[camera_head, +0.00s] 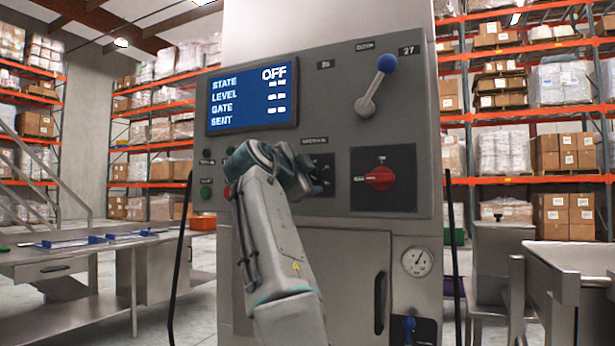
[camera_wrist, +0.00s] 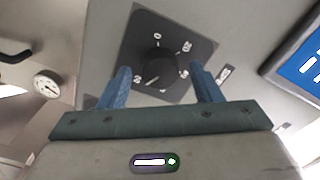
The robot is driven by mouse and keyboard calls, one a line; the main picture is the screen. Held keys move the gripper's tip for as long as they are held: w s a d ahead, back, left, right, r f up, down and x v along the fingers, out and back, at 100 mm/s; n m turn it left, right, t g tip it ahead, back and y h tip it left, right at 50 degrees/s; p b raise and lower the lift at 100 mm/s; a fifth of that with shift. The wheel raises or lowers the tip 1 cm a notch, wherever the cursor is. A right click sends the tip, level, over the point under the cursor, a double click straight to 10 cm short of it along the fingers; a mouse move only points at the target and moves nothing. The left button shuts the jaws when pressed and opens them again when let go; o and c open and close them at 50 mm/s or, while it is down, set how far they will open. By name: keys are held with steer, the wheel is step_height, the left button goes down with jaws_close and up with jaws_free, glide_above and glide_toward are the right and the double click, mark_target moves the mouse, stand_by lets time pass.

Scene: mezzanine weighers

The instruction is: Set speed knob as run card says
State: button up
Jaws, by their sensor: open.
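The speed knob (camera_wrist: 160,62) is a round black knob on a dark square dial plate (camera_wrist: 190,92), in the wrist view. Pale scale numbers surround it; I make out a 0 and a 20, others are too blurred or small. A pale mark shows at its lower left in that view. My gripper (camera_wrist: 161,72) is open, with one blue finger on each side of the knob; I cannot tell whether they touch it. In the head view the dial plate (camera_head: 325,168) is partly hidden behind my wrist. No run card is visible.
The grey cabinet has a blue screen (camera_head: 253,98) reading STATE OFF, a blue-ball lever (camera_head: 377,85), a red rotary switch (camera_head: 379,178), a green button (camera_head: 206,193) and a pressure gauge (camera_head: 416,262). Benches stand at left (camera_head: 60,263) and right (camera_head: 575,270).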

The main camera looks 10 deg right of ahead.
steer(key=b+v, duration=0.4)
steer(key=v, duration=0.9)
steer(key=shift+s+a, duration=0.2)
steer(key=shift+s, duration=0.1)
steer(key=w+d+f+n+g+y+p, duration=0.1)
steer(key=w+d+n+g+y+p, duration=0.1)
steer(key=w+d+n+p, duration=0.4)
steer(key=s+d+f+n+g+y+p, duration=0.4)
steer(key=d+f+p, duration=0.3)
steer(key=p, duration=0.3)
steer(key=s+a+f+n+g+y+p, duration=0.1)
steer(key=s+f+n+g+p, duration=0.1)
steer(key=s+f+p, duration=0.3)
steer(key=s+a+f+n+g+y+p, duration=0.2)
steer(key=s+f+n+p, duration=0.2)
steer(key=s, duration=0.9)
steer(key=s+a+f+n+g+y+p, duration=0.1)
steer(key=s+f+n+p, duration=0.2)
steer(key=s+f+p, duration=0.4)
steer(key=shift+s+a+f+g+y+p, duration=0.3)
steer(key=shift+s+a+g+p, duration=0.1)
steer(key=shift+s+p, duration=0.55)
